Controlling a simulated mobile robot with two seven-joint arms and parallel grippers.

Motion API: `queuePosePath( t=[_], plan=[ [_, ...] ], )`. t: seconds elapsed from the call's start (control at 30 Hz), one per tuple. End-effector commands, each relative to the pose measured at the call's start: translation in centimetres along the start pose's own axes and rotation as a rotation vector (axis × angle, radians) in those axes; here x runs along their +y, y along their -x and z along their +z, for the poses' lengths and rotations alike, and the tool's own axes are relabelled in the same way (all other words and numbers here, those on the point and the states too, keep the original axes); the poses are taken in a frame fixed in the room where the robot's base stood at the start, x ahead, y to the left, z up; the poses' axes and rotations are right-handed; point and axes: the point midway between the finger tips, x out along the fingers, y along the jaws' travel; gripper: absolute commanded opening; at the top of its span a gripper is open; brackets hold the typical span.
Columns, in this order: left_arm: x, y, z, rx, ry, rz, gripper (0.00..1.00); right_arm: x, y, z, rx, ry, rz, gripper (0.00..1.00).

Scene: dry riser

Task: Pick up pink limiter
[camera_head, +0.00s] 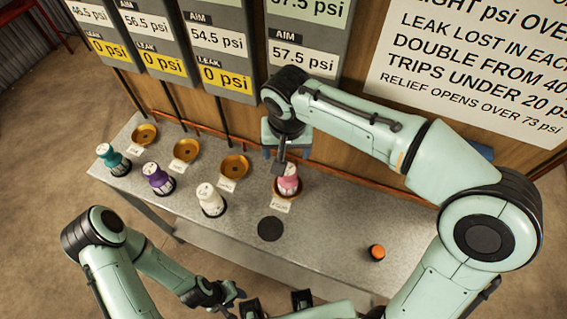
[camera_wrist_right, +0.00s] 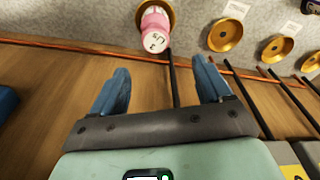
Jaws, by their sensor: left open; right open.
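The pink limiter (camera_head: 289,181), pink with a white top, stands upright at a gold dish at the back of the grey bench. In the right wrist view, the pink limiter (camera_wrist_right: 154,30) is at the top with the gold dish (camera_wrist_right: 168,12) around its base. My right gripper (camera_head: 287,152) is open and empty, just above and behind the limiter; in its wrist view the blue fingers (camera_wrist_right: 161,78) are apart, with the limiter beyond them. My left gripper (camera_head: 276,303) is open at the bottom edge, in front of the bench, far from the limiter.
Teal (camera_head: 118,160), purple (camera_head: 158,179) and white (camera_head: 211,200) limiters stand left on the bench (camera_head: 330,230). Empty gold dishes (camera_head: 235,167) lie behind them. A black disc (camera_head: 271,229) and an orange-topped piece (camera_head: 377,252) lie right. A wooden panel with gauges rises behind.

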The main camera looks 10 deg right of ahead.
Motion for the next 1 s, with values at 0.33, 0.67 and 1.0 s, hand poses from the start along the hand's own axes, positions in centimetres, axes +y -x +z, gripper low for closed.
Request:
queuePosePath(
  t=[0.33,0.67,1.0],
  plan=[
    [-0.5,-0.9,0.4,-0.007,0.003,-0.002,0.43,0.2,-6.5,0.1,-0.006,0.0,0.004,0.78],
    [-0.5,-0.9,0.3,-0.006,0.002,-0.002,0.43,0.4,-9.3,0.0,-0.005,-0.001,0.003,0.78],
    [-0.5,-0.9,0.3,-0.006,0.002,-0.002,0.43,0.6,-13.0,0.0,-0.004,0.0,0.001,0.78]
  ],
)
